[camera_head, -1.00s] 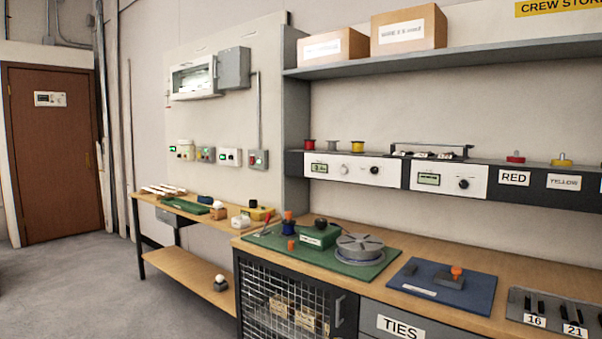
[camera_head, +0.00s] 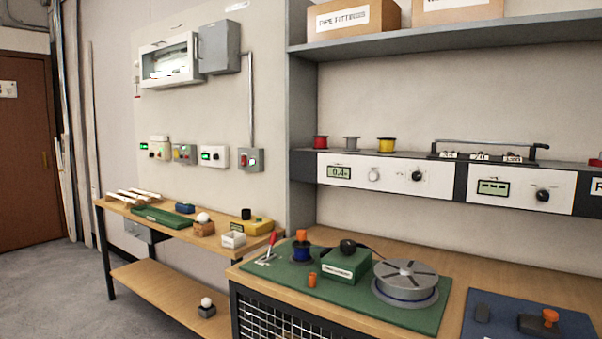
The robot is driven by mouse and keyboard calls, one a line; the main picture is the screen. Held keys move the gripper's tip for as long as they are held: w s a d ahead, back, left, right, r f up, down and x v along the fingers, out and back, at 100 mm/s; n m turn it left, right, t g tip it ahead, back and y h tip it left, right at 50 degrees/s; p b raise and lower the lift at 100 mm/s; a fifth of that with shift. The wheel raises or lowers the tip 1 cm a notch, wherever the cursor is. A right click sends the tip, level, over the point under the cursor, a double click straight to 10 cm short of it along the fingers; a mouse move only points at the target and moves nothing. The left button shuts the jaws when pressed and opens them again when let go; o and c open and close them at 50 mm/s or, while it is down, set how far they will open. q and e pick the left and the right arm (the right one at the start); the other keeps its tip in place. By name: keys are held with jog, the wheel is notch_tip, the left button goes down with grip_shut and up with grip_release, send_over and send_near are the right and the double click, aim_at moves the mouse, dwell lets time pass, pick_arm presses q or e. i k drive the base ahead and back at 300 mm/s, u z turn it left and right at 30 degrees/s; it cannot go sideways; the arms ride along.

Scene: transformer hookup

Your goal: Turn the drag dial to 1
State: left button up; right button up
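No dial in view has a readable "drag" label, so I cannot tell which one it is. A white panel (camera_head: 350,173) on the shelf rail has a small display (camera_head: 339,172) reading about 0.4, a light knob (camera_head: 374,174) and a black knob (camera_head: 417,176). A second panel to its right has a display (camera_head: 493,188) showing dashes and a black knob (camera_head: 542,195). On the green mat (camera_head: 333,302) stand a grey round reel (camera_head: 406,283), a green box (camera_head: 347,264), a blue spool with an orange top (camera_head: 301,247) and a red-handled lever (camera_head: 270,249). Neither gripper is in view.
The wooden bench (camera_head: 462,263) runs across the right front, with a blue mat (camera_head: 522,319) at its right. A lower wooden table (camera_head: 180,223) with small parts stands at left. Red, grey and yellow spools (camera_head: 385,145) sit on the rail. Open floor (camera_head: 70,285) lies at left.

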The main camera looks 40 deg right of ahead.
aim_at(416, 176)
jog(key=z, duration=0.1)
jog(key=i, duration=1.45)
jog(key=z, duration=1.35)
jog(key=i, duration=0.7)
jog(key=z, duration=0.6)
